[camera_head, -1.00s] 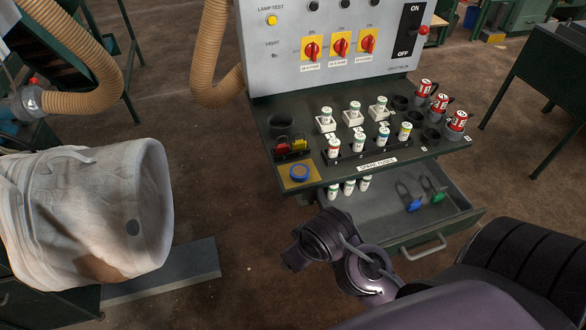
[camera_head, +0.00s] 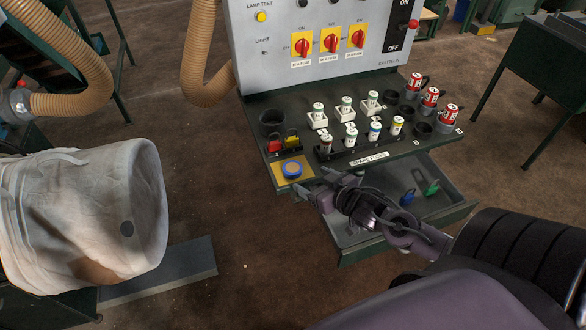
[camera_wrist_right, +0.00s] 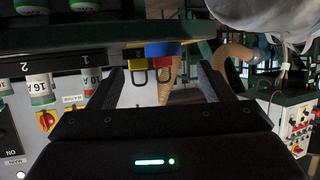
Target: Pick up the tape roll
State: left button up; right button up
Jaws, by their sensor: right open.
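The tape roll (camera_head: 292,168) is a blue ring with a tan centre. It lies on a yellow square at the front left corner of the dark green shelf, and its blue side shows in the right wrist view (camera_wrist_right: 168,49). My right gripper (camera_head: 313,187) is open and empty, just in front of and slightly right of the roll. My left gripper is not in view.
A red padlock (camera_head: 274,146) and a yellow padlock (camera_head: 292,141) stand behind the roll. Several fuses stand to its right on the shelf (camera_head: 262,108). An open drawer (camera_head: 445,210) holds blue and green padlocks below. A white bulk bag (camera_head: 80,215) is at left.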

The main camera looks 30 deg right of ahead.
aim_at(294, 168)
jog(key=shift+r+x, duration=0.2)
jog(key=shift+x, duration=1.1)
jog(key=x, duration=0.1)
jog(key=p+x, duration=0.1)
jog(key=x, duration=0.2)
jog(key=shift+w+a+r, duration=0.15)
jog(key=shift+w+r, duration=0.1)
jog(key=shift+w, duration=0.1)
jog(key=shift+w+f, duration=0.25)
jog(key=shift+w, duration=0.15)
jog(key=c, duration=1)
jog(key=shift+s, duration=0.1)
jog(key=shift+c, duration=0.2)
jog(key=shift+r, duration=0.1)
